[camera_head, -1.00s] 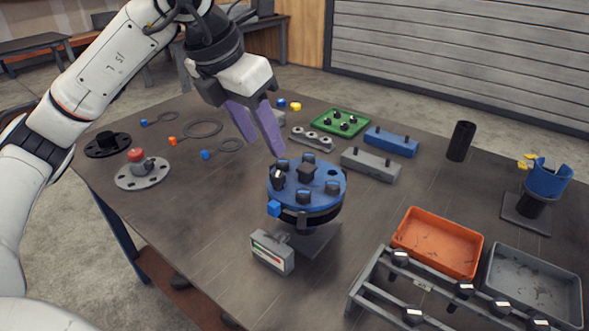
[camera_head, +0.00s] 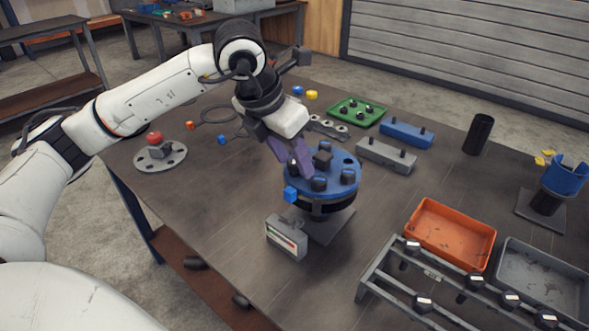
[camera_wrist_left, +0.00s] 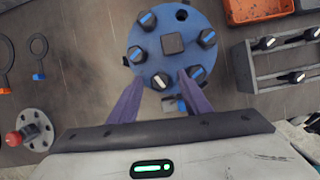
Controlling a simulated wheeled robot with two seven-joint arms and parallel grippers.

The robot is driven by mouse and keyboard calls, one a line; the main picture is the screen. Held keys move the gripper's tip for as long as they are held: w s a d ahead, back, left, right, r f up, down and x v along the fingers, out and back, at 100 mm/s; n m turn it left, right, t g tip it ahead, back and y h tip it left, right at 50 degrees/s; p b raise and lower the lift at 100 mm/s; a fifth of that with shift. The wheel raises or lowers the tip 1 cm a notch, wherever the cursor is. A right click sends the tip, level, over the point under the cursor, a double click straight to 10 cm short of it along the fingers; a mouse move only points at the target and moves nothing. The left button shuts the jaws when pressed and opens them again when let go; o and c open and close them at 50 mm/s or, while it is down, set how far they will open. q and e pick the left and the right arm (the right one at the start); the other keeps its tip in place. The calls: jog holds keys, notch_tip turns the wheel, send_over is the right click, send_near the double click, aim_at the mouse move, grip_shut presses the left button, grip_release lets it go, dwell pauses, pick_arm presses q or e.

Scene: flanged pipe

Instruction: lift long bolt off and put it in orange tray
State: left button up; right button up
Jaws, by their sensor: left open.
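The blue round flange (camera_head: 335,176) stands on a post at the middle of the table, with several black bolt heads on it. One bolt head (camera_wrist_left: 161,81) has a white mark, unlike the blue-marked ones around it; it may be the long bolt, though its length is hidden. My left gripper (camera_head: 297,168) is open, its purple fingers pointing down at the flange's near left side. In the left wrist view its fingertips (camera_wrist_left: 160,76) lie on either side of the white-marked head; contact is not visible. The orange tray (camera_head: 450,233) is at the right and looks empty. My right gripper is out of view.
A grey tray (camera_head: 545,275) and a rail rack (camera_head: 385,282) with white-marked bolts stand beside the orange tray. A small display box (camera_head: 287,236) stands in front of the flange. A black cylinder (camera_head: 479,134) stands farther back. Table between flange and orange tray is mostly clear.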

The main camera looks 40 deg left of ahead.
pick_arm(q)
grip_shut()
jog(key=shift+r, duration=0.1)
notch_tip(320, 180, up, 10)
dwell(0.5)
jog(key=shift+r+p, duration=1.65)
jog(key=shift+r, duration=0.85)
